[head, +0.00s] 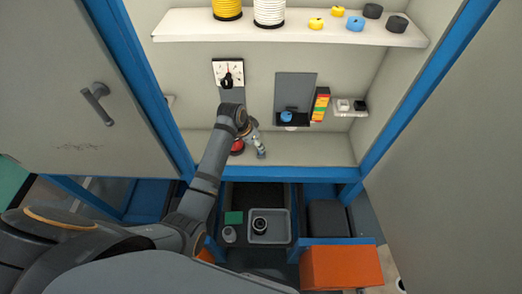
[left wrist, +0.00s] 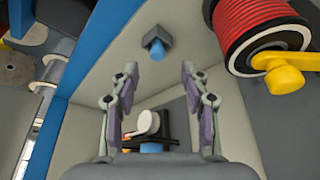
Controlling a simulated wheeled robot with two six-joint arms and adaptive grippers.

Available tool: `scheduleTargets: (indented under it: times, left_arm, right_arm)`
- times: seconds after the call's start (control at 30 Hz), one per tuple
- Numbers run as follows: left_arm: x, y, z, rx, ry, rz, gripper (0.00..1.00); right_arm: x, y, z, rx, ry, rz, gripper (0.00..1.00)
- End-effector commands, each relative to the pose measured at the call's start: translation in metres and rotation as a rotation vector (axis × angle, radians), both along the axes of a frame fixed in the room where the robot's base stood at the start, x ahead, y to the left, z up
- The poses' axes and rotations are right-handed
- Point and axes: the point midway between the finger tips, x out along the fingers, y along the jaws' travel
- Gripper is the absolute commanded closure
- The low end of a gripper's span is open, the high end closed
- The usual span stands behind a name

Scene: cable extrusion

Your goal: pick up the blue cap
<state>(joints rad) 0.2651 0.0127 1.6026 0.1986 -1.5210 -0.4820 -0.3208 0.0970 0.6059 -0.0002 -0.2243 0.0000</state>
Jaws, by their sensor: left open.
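In the head view a small blue piece (head: 287,116) sits in the black holder (head: 300,120) below a grey panel. A round blue piece (head: 355,23) lies on the upper shelf; I cannot tell for certain which one is the blue cap. My left gripper (head: 262,152) is low in the cabinet, right of a red round thing (head: 237,147). In the left wrist view my left gripper (left wrist: 157,85) is open, with nothing between its fingers. Beyond it is a blue piece (left wrist: 156,53) at a grey bracket. More blue (left wrist: 151,147) shows below, partly hidden. My right gripper is not in view.
The upper shelf (head: 300,32) holds a yellow spool (head: 227,8), a white spool (head: 269,10) and small yellow and black pieces. A red spool (left wrist: 268,35) with a yellow part (left wrist: 280,72) is close on the right in the left wrist view. A grey tray (head: 281,236) stands below the cabinet.

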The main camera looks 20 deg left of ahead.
Motion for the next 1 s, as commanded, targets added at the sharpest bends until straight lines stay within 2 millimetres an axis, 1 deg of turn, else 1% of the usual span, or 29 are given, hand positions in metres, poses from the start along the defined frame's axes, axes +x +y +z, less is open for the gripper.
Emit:
scheduleTargets:
  times: [0.07,0.13,0.2,0.27,0.3,0.4,0.63,0.93,0.97,1.0]
  left_arm:
    - [0.001,-0.001,-0.001,-0.001,0.0,0.0,0.53]
    - [0.003,-0.003,-0.008,-0.001,0.003,0.0,0.53]
    - [0.006,-0.007,-0.02,-0.002,0.006,0.0,0.53]
    - [0.01,-0.01,-0.03,-0.003,0.004,-0.001,0.53]
    - [0.012,-0.01,-0.036,-0.002,0.002,0.0,0.53]
    - [0.015,-0.012,-0.046,-0.001,0.0,0.0,0.53]
    - [0.016,-0.012,-0.048,0.0,-0.001,0.0,0.53]
    - [0.016,-0.012,-0.048,0.0,-0.001,0.0,0.94]
    - [0.016,-0.012,-0.048,0.0,0.0,0.0,0.97]
    - [0.016,-0.012,-0.048,0.0,0.0,0.001,0.97]
  right_arm:
    - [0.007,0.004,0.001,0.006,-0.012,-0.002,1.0]
    - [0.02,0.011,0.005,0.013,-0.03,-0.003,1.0]
    - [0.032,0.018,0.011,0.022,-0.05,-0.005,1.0]
    - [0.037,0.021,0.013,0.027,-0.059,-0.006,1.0]
    - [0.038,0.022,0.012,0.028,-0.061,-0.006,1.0]
    - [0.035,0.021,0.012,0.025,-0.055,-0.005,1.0]
    - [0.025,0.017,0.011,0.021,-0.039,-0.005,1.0]
    - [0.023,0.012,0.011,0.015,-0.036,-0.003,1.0]
    - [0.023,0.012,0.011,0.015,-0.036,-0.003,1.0]
    - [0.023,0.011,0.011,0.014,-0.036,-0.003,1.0]
